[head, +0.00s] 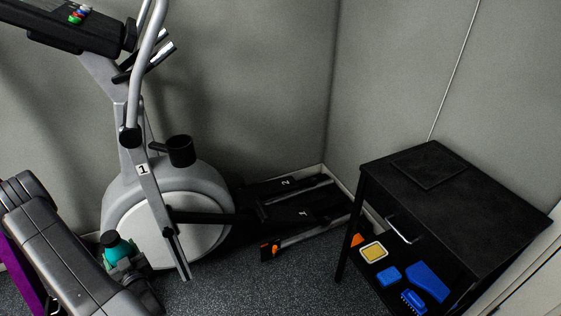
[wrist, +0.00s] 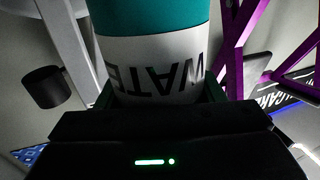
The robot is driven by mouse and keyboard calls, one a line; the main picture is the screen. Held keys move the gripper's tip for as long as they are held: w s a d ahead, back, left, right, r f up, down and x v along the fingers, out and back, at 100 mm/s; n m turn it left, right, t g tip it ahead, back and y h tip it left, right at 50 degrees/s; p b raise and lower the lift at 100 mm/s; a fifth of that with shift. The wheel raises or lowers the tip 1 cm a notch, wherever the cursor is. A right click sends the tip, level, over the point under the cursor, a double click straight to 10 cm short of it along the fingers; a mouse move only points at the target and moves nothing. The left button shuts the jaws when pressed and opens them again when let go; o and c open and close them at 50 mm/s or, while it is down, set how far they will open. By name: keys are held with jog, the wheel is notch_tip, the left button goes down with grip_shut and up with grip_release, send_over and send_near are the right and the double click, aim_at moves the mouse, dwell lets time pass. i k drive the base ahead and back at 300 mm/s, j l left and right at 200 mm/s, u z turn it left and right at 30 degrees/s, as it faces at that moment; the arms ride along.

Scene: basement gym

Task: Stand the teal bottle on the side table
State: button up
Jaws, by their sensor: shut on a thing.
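The teal bottle (head: 117,248) has a dark cap and is held at the end of my arm at the lower left of the head view. In the wrist view the bottle (wrist: 155,45) fills the upper middle, with a white band lettered "WATE". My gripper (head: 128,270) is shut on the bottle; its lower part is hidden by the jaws. The side table (head: 490,205) is black and stands at the right, well apart from my gripper. A dark square pad (head: 428,167) lies on the back left of its top; the rest of the top is bare.
An elliptical trainer (head: 205,190) stands between my gripper and the table, its pedals (head: 292,216) reaching toward the table. The table's lower shelf holds blue items (head: 427,282) and a yellow-and-white one (head: 374,252). Speckled floor (head: 250,285) is clear in front.

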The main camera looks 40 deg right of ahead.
aim_at(478, 227)
jog(key=z, duration=0.95)
jog(key=j+z, duration=0.1)
jog(key=z, duration=1.25)
jog(key=k+z, duration=0.1)
jog(key=z, duration=0.4)
